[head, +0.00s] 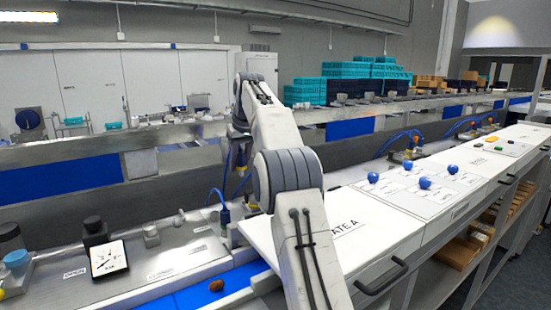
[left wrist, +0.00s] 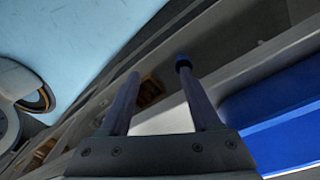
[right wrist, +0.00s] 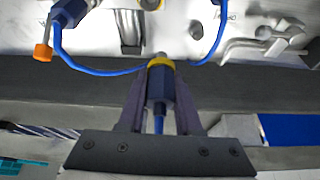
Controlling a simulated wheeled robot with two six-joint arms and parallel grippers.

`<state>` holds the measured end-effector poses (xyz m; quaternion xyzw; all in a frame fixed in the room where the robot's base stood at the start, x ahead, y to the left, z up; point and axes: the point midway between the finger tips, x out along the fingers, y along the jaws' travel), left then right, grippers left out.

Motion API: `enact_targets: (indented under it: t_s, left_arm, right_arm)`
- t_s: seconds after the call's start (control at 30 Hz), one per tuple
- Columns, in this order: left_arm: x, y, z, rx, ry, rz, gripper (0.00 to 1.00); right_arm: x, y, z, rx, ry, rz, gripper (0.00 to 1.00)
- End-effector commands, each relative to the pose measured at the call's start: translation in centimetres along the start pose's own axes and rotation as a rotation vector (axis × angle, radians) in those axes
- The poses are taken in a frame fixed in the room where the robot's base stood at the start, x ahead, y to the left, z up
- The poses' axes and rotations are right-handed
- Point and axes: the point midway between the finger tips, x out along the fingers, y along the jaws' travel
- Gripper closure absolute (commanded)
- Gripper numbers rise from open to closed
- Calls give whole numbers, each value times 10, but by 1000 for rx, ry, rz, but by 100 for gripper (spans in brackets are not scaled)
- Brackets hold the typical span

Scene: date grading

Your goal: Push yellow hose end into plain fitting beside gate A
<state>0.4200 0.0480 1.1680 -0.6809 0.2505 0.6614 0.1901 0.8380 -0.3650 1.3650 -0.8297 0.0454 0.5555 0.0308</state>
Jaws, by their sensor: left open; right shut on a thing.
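My right gripper (right wrist: 160,95) is shut on the yellow hose end (right wrist: 157,87), a dark blue connector with a yellow ring, a short metal tip and a blue hose. In the right wrist view its tip points up towards a pale metal surface with fittings, including a metal cylinder (right wrist: 131,32); I cannot tell which is the plain fitting. In the head view my right gripper (head: 239,160) hangs small behind my arm, near the white gate A panel (head: 355,222). My left gripper (left wrist: 155,72) is open and empty in the left wrist view.
A hose end with an orange tip (right wrist: 43,52) is at upper left in the right wrist view. In the head view, a blue connector (head: 224,215) stands left of gate A. Several blue knobs sit on the white panels, and a black-framed gauge (head: 108,260) stands at left.

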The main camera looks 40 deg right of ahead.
Motion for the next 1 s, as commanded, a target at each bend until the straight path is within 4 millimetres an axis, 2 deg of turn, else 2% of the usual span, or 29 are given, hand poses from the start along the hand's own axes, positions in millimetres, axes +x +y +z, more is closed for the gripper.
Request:
enact_targets:
  t_s: [0.03, 0.1, 0.2, 0.3, 0.57, 1.0]
  left_arm:
    - [0, 0, 0, 0, 0, 0, 36]
    - [0, 0, 0, 0, 0, 0, 36]
    - [0, 0, 0, 0, 0, 0, 36]
    - [0, 0, 0, 0, 0, 0, 36]
    - [0, 0, 0, 0, 0, 0, 36]
    - [0, 0, 0, 0, 0, 0, 36]
  right_arm:
    - [11, -19, -8, -40, 0, -17, 100]
    - [21, -39, -16, -84, 0, -35, 100]
    - [32, -61, -22, -132, 1, -54, 100]
    - [38, -74, -25, -159, 1, -66, 100]
    - [48, -80, -24, -171, 0, -71, 100]
    - [80, -79, -9, -170, -1, -70, 100]
